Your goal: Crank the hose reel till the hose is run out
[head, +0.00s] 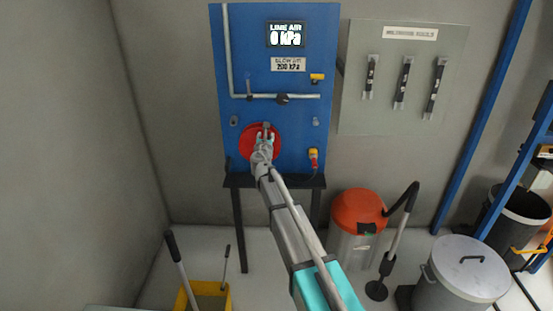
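A round red disc (247,147), which looks like the hose reel, is mounted low on the blue panel (235,60). My gripper (266,134) is in front of it, at or near a small grey part on its face that may be the crank handle. My gripper and wrist cover much of the disc. I cannot tell whether the fingers touch or hold the handle. A yellow and red fitting (313,157) hangs at the panel's lower right, with a dark line below it. No run-out hose is clearly visible.
The panel's display (287,35) reads LINE AIR 0 kPa. A pipe with a dark valve (283,99) crosses above the disc. A red-topped vacuum (358,211) and a lidded grey drum (463,272) stand right; a yellow bucket (207,290) stands front left.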

